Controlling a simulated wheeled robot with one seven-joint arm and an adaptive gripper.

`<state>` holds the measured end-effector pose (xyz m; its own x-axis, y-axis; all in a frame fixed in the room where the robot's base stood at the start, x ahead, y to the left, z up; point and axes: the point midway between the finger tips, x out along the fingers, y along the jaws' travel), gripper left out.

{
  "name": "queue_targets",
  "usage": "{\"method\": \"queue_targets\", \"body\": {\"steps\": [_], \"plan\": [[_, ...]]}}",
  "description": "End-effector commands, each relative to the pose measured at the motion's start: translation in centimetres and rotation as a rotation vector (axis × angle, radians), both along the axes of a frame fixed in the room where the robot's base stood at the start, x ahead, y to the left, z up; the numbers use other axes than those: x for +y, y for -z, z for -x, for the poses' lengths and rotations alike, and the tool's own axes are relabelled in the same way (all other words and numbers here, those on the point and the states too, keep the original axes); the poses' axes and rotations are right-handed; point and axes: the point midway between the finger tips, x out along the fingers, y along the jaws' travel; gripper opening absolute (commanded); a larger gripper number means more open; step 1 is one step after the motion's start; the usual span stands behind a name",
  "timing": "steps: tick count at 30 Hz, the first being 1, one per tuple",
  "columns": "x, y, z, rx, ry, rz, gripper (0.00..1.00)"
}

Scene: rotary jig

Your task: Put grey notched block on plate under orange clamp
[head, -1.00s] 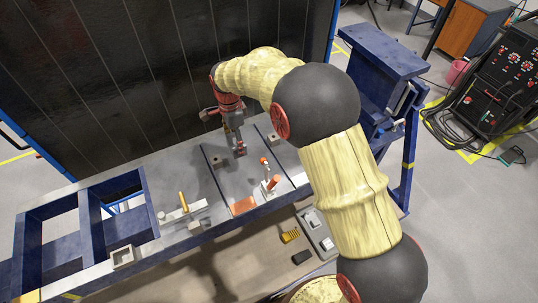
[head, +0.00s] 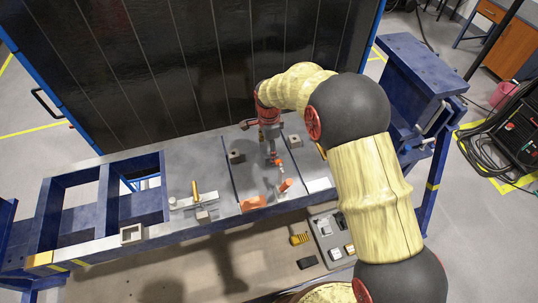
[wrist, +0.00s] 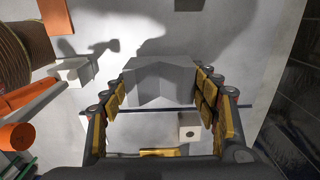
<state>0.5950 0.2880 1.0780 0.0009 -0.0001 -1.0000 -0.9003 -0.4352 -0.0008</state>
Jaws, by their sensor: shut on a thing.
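In the head view my gripper (head: 272,154) is above the bench, just behind the orange clamp (head: 286,185), and the block is too small to make out. The clamp's orange handle (wrist: 18,137) and pale arm show at the left of the wrist view. I cannot tell the plate apart from the grey bench top, nor whether the block touches it.
A clamp with a yellow handle (head: 195,190) stands to the left on the bench. An orange piece (head: 253,203) lies near the front edge. A dark panel (head: 190,70) rises behind.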

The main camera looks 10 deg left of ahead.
Motion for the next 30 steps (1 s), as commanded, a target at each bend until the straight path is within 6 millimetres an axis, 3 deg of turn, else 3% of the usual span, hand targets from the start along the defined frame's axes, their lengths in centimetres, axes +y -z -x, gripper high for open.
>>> {"method": "queue_targets", "body": {"steps": [6,18,19,30], "plan": [[0.0,2.8,0.0,0.002,0.0,0.001,0.2],[0.0,3.5,0.0,0.0,0.0,0.0,0.2],[0.0,3.6,0.1,0.002,0.0,0.001,0.61],[0.0,3.5,0.1,0.002,0.0,0.001,0.78]]}}
